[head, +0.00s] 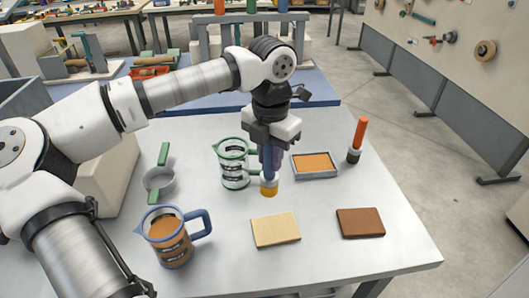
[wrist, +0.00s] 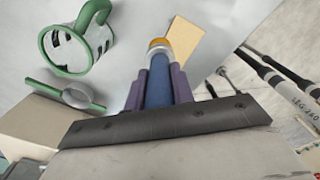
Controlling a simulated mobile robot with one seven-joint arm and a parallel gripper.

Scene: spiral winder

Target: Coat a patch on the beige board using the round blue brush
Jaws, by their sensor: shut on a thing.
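My gripper (head: 270,155) is shut on the round blue brush (head: 268,186), which points down with an orange-yellow tip. In the wrist view the blue brush (wrist: 158,85) runs between the two purple fingers of my gripper (wrist: 158,92). The beige board (head: 276,230) lies flat on the table in front of the brush. It also shows in the wrist view (wrist: 185,40), beside the brush tip. The tip appears raised above the table and apart from the board. The visible face of the board is plain beige. A grey tray (head: 294,172) of orange paint lies right of my gripper.
A green-trimmed clear jug (head: 234,178) stands just left of the brush. A blue-handled jug (head: 172,240) with orange contents, a green-handled strainer (head: 160,182), a brown board (head: 360,222) and an orange-handled brush (head: 358,138) are around. The table's front right is clear.

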